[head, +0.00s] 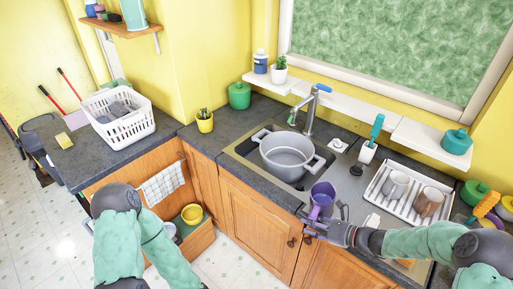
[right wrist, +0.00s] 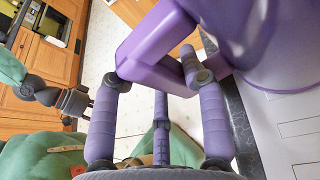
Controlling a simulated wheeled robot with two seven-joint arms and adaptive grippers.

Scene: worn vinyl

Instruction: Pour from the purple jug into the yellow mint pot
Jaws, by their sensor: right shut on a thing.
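The purple jug (head: 323,194) is upright at the counter's front edge, right of the sink; I cannot tell whether its base touches the counter. My right gripper (head: 311,224) is shut on the jug's handle. The right wrist view shows its fingers (right wrist: 158,82) at the purple handle (right wrist: 150,55), with the jug body (right wrist: 270,40) at upper right. The yellow mint pot (head: 205,124), with a small green plant, stands on the counter left of the sink, well away from the jug. My left gripper (right wrist: 77,101) shows small in the right wrist view; its finger opening is unclear.
A grey two-handled pot (head: 286,157) sits in the sink under the tap (head: 311,110), between jug and mint pot. A dish rack (head: 405,207) with mugs stands right of the jug. A green jar (head: 239,96) is behind the mint pot. A white basket (head: 118,118) stands left.

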